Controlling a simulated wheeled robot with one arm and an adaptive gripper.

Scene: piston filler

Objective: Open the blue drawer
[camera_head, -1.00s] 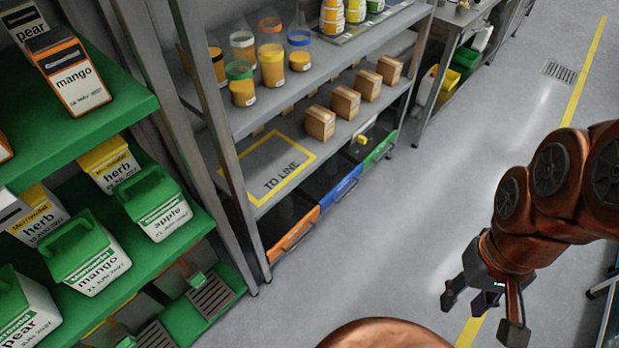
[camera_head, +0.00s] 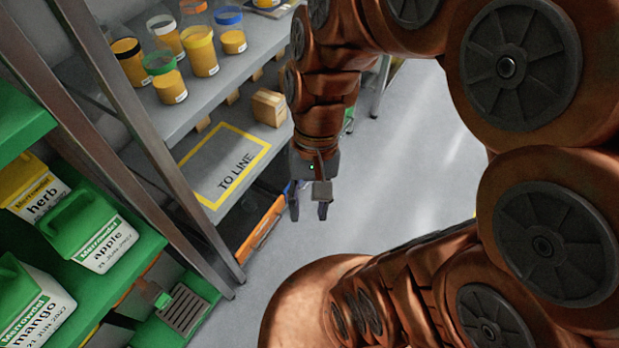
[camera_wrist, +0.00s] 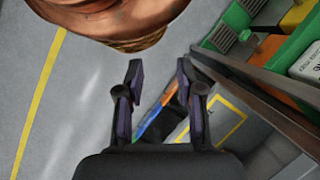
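The blue drawer (camera_wrist: 154,123) sits in a row of drawers under the lowest shelf. In the wrist view its front shows as a narrow strip between my fingers. In the head view my arm and gripper hide nearly all of it. I cannot tell from the current frames whether it is shut. My gripper (camera_head: 309,208) is open and empty, pointing down in front of the drawer row. Its two fingers stand wide apart in the wrist view (camera_wrist: 157,84). I see no contact with the drawer.
The orange drawer (camera_head: 262,228) is nearer, beside a metal rack post (camera_head: 165,170). The shelf marked "TO LINE" (camera_head: 205,165) is above, with a cardboard box (camera_head: 269,107). A green rack (camera_head: 150,247) with jugs stands left. The grey floor (camera_head: 400,130) to the right is clear.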

